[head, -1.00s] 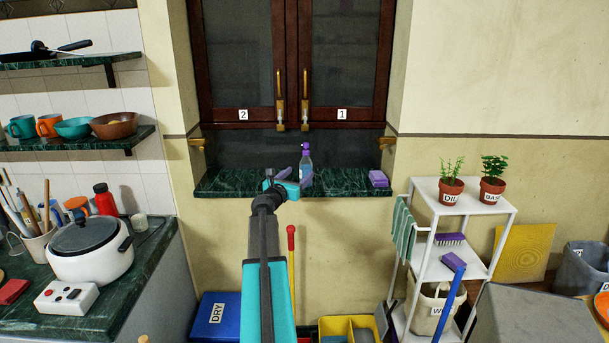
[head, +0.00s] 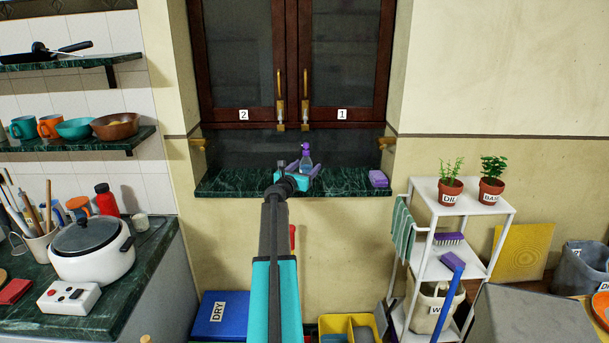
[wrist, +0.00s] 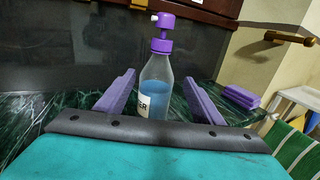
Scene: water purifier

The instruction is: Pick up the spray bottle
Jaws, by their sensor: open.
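The spray bottle (wrist: 155,85) is clear with blue liquid, a white label and a purple pump top. It stands upright on the green marble sill, and its top shows in the head view (head: 306,152). My gripper (wrist: 158,88) is open, with one purple finger on each side of the bottle in the wrist view. In the head view my gripper (head: 304,168) is at the sill, in front of the bottle and hiding its lower part. I cannot tell whether the fingers touch the bottle.
The green marble sill (head: 235,183) lies below dark cabinet doors (head: 240,60) with brass handles. A purple sponge (head: 378,178) lies to the right on the sill, apart from the bottle. A white shelf rack (head: 480,195) with potted plants stands at the right.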

